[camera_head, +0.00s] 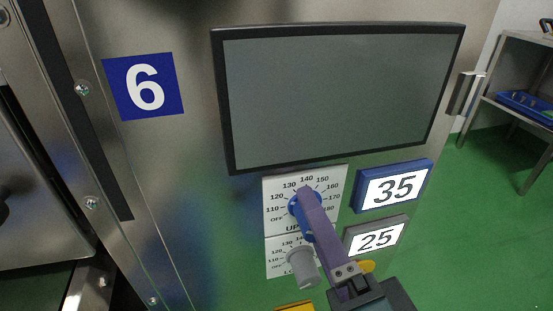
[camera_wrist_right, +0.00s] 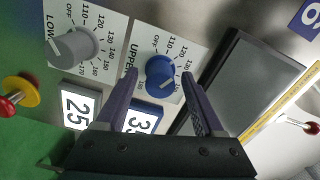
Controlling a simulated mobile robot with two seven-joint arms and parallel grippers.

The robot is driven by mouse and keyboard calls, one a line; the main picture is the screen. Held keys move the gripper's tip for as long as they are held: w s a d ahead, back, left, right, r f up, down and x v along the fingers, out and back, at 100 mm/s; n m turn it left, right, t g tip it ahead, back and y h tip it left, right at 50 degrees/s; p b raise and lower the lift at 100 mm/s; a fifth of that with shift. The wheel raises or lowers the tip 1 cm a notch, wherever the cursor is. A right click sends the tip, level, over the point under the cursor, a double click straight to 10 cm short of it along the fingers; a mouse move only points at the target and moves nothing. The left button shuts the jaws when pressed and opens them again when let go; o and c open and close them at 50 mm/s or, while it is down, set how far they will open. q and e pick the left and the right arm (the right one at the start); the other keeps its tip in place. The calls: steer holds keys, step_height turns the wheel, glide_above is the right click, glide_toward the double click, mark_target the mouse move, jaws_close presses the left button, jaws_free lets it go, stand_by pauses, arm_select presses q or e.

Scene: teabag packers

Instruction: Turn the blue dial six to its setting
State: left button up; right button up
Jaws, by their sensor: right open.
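The blue dial (camera_head: 294,207) sits on the upper white scale plate, below the dark screen on the steel panel with the blue "6" sign (camera_head: 145,86). The dial also shows in the right wrist view (camera_wrist_right: 159,72). My right gripper (camera_head: 306,194) is at the dial, and its purple finger covers part of the dial in the head view. In the right wrist view its open fingers (camera_wrist_right: 160,77) stand on either side of the dial, with gaps showing. I cannot read the dial's exact setting. My left gripper is not in view.
A grey dial (camera_head: 302,262) sits just below. To the right are a blue-framed "35" display (camera_head: 393,187) and a grey-framed "25" display (camera_head: 376,238). The dark screen (camera_head: 340,95) is above. A red and yellow button (camera_wrist_right: 20,91) stands out from the panel.

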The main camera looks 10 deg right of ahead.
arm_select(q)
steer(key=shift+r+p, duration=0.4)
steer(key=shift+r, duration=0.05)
arm_select(e)
steer(key=s, duration=1)
steer(key=shift+d, duration=0.15)
